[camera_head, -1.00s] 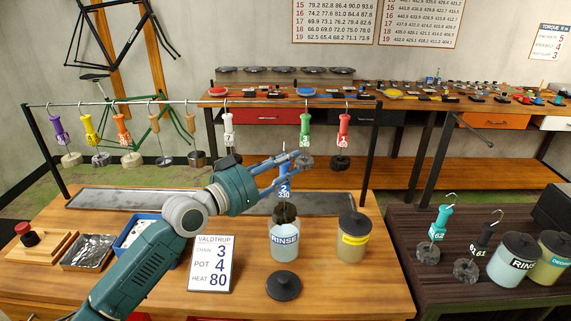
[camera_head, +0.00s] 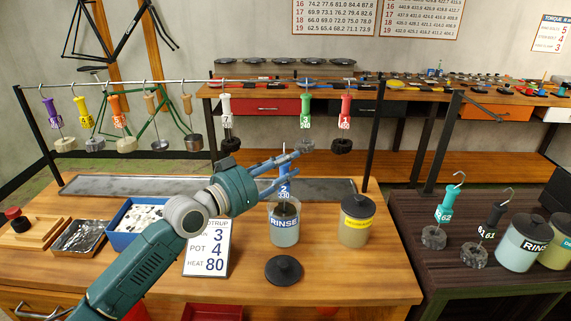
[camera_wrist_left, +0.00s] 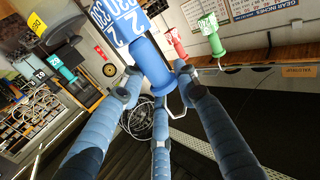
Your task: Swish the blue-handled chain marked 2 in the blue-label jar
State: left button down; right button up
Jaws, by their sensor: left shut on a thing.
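The blue-handled chain's tag (camera_head: 284,190) reads 2 and 330. My left gripper (camera_head: 277,178) is shut on its blue handle, which also shows between the fingers in the left wrist view (camera_wrist_left: 152,68). The blue-label RINSE jar (camera_head: 285,236) stands open on the wooden table, directly below the handle. The dark chain (camera_head: 287,208) is at the jar's mouth, partly inside; its lower part is hard to make out. The jar's black lid (camera_head: 283,270) lies on the table in front. My right gripper is not in view.
A lidded yellow-label jar (camera_head: 357,226) stands close to the right. A sign (camera_head: 207,250), a blue bin (camera_head: 133,222) and a foil tray (camera_head: 80,238) are left. Several chains hang from the rail (camera_head: 180,82) behind. A dark side table (camera_head: 455,275) holds more jars and chains.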

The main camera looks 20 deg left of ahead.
aim_at(281, 188)
pick_arm(q)
jog(key=shift+f+b, duration=2.75)
jog(key=shift+f, duration=0.4)
